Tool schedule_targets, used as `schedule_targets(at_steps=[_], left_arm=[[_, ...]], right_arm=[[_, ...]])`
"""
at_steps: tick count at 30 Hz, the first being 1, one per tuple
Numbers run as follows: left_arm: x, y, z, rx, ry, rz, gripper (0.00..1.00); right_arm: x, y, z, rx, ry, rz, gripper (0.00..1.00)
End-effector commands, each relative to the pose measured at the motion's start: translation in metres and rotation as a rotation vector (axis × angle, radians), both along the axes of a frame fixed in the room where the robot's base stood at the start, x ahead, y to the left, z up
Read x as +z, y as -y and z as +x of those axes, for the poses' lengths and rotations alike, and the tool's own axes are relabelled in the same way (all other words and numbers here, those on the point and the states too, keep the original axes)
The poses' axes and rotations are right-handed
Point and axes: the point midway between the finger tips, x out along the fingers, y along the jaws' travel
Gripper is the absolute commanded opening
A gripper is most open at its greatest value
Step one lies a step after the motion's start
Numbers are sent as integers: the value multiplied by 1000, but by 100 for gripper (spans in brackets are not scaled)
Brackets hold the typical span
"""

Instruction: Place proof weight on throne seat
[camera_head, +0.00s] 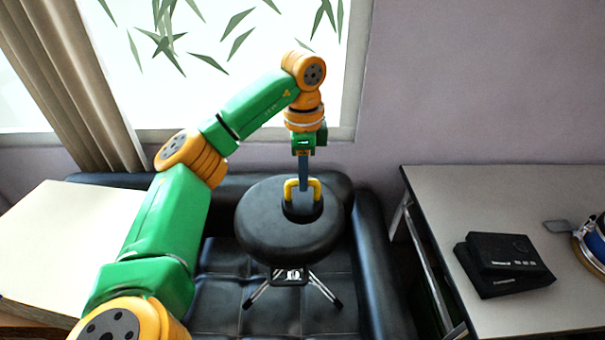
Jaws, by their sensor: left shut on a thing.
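The drum throne has a round black padded seat (270,232) on a short folding-leg stand, whose feet show below it. The proof weight (302,209) is a small dark block with a yellow handle. It is upright over the right part of the seat, and its base looks to be at the seat surface, though I cannot tell whether it touches. My left gripper (303,184) points straight down from above and is shut on the weight's handle. The fingertips are partly hidden by the handle. My right gripper is not in view.
The throne stands in front of or on a black leather sofa (372,250). A pale table (60,240) is at the left. A grey table (450,200) at the right holds black boxes (500,262) and a blue drum-like thing (597,240). A window and curtain are behind.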

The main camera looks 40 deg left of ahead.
Motion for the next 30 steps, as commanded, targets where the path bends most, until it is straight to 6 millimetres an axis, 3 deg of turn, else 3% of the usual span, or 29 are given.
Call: schedule_targets(at_steps=[8,15,25,30], left_arm=[[-18,-57,10,4,-3,0,0],[-64,-90,17,0,-3,0,0],[-85,-104,21,-1,0,0,0],[-111,-104,21,-4,1,1,0]], right_arm=[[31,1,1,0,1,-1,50],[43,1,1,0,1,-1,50],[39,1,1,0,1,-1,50],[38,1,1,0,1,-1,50]])
